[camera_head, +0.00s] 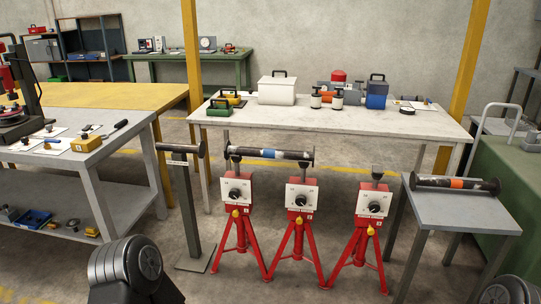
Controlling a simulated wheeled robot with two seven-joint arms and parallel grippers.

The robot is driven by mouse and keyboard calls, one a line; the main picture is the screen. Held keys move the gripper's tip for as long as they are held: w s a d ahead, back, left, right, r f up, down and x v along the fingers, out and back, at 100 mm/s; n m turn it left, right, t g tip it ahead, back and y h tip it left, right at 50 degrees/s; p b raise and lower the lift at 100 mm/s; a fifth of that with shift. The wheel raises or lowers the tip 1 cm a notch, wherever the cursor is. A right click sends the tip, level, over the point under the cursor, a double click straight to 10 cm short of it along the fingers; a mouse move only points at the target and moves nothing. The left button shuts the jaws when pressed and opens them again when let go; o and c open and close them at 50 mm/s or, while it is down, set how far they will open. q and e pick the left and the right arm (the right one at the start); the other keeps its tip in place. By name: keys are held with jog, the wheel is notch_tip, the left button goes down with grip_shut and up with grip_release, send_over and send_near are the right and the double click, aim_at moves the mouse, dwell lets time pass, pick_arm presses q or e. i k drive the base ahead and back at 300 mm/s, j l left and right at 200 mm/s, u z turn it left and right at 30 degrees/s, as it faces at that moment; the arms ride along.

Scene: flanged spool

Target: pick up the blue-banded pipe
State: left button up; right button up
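The blue-banded pipe (268,153) is a dark pipe with a flange at each end and a blue band near its middle. It lies roughly level across the tops of the left red stand (237,190) and the middle red stand (301,196), in front of the white table. No gripper touches it. Neither of my grippers shows in the head view; only dark rounded parts of my own body show at the bottom left and bottom right corners.
A third red stand (374,200) is to the right. An orange-banded pipe (456,184) lies on a small grey table (455,213). A grey post (185,205) stands left. The white table (350,120) behind carries boxes and tools. A grey workbench (90,160) is at left.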

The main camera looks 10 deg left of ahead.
aim_at(229, 150)
jog(key=i+z, duration=0.1)
jog(key=i, duration=1.2)
jog(key=i+j+z, duration=0.1)
jog(key=i, duration=1.2)
